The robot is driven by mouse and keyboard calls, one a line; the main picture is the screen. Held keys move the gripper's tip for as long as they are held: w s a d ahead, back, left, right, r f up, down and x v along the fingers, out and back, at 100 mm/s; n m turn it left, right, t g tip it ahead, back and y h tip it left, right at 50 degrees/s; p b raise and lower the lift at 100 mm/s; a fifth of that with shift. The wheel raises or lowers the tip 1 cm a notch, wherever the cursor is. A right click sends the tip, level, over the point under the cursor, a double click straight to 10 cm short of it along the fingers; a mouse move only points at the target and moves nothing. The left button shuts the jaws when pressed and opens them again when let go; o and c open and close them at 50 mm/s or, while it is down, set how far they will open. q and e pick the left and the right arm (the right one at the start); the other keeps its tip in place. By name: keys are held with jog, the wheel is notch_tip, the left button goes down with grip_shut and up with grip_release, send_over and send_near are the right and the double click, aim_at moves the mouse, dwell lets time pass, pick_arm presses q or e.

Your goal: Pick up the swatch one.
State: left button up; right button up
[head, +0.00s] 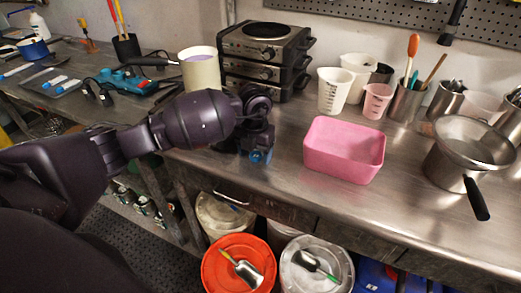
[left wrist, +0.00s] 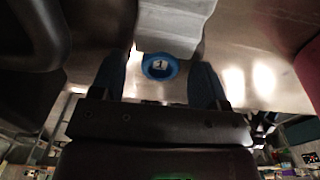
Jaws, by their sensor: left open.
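Swatch one shows in the left wrist view as a pale grey piece (left wrist: 176,22) with a round blue tag (left wrist: 159,67) marked 1 at its near end. My left gripper (left wrist: 158,84) is open, with one finger on each side of the tag and a visible gap to each. In the head view my left gripper (head: 252,148) is low over the steel counter near its front edge, in front of the black burners. A small blue patch shows at its tips there; I cannot tell if it is the tag or the fingers. The arm hides the rest of the swatch.
A pink tub (head: 344,150) stands to the right of the gripper. Stacked black burners (head: 265,55) stand behind it and a cream container (head: 200,70) behind the arm. A steel pan (head: 470,150) is at right. Buckets (head: 238,262) stand below the counter edge.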

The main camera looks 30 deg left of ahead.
pick_arm(q)
jog(key=c, duration=0.9)
jog(key=shift+r, duration=0.1)
jog(key=shift+c, duration=0.2)
